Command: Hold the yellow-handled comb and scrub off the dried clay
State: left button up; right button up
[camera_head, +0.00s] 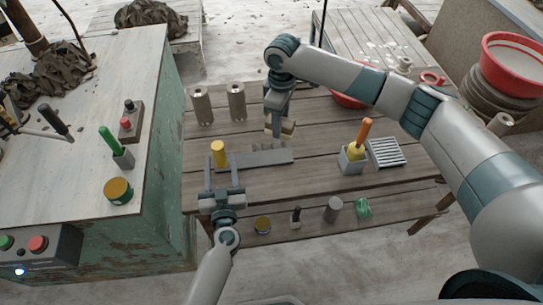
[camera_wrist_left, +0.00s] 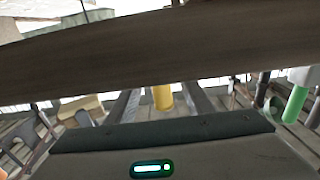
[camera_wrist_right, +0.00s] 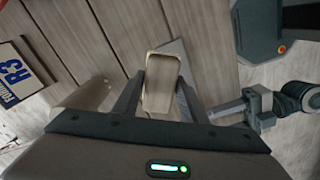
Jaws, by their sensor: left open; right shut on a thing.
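The yellow handle (camera_head: 219,153) stands at the left end of a flat grey strip (camera_head: 270,158) on the slatted table. I cannot tell whether they are one piece, and comb teeth are not clear. My left gripper (camera_head: 222,167) is open in front of the handle; the yellow handle (camera_wrist_left: 162,97) shows between its fingers in the left wrist view. My right gripper (camera_head: 278,132) is shut on a beige block (camera_wrist_right: 160,85), above or at the strip's far edge. The grey strip also shows beyond the block in the right wrist view. Dried clay cannot be made out.
Two grey-brown cylinders (camera_head: 219,103) stand at the back left of the table. A grey holder (camera_head: 351,159) with an orange-handled tool and a ribbed white tray (camera_head: 387,153) sit at right. A lower shelf (camera_head: 290,228) carries small items. A green cabinet (camera_head: 160,150) stands close on the left.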

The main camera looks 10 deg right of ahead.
pick_arm(q)
jog(key=s, duration=0.8)
jog(key=shift+s+d, duration=0.1)
jog(key=shift+s, duration=0.1)
jog(key=shift+r, duration=0.1)
